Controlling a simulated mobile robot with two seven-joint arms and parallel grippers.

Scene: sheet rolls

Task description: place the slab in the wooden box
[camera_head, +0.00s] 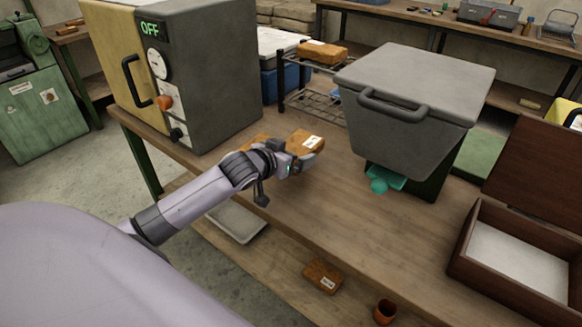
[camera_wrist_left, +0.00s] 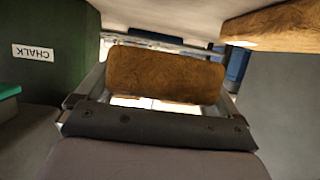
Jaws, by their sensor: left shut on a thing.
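The slab (camera_head: 305,142) is an orange-brown block with a white label, near the middle of the table in the head view. My left gripper (camera_head: 298,161) is shut on it. In the left wrist view the slab (camera_wrist_left: 165,75) sits between the fingers; whether it touches the table is unclear. The wooden box (camera_head: 488,289) is dark brown with a pale inside and stands at the right with its lid (camera_head: 540,165) raised. The box is well to the right of my left gripper. My right gripper is not in view.
A similar slab (camera_head: 255,141) is partly hidden behind my arm; others lie on the wire rack (camera_head: 322,52) and lower shelf (camera_head: 322,276). A grey lidded bin (camera_head: 410,125) stands between gripper and box, a teal object (camera_head: 382,182) under it. A grey oven (camera_head: 205,75) stands left.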

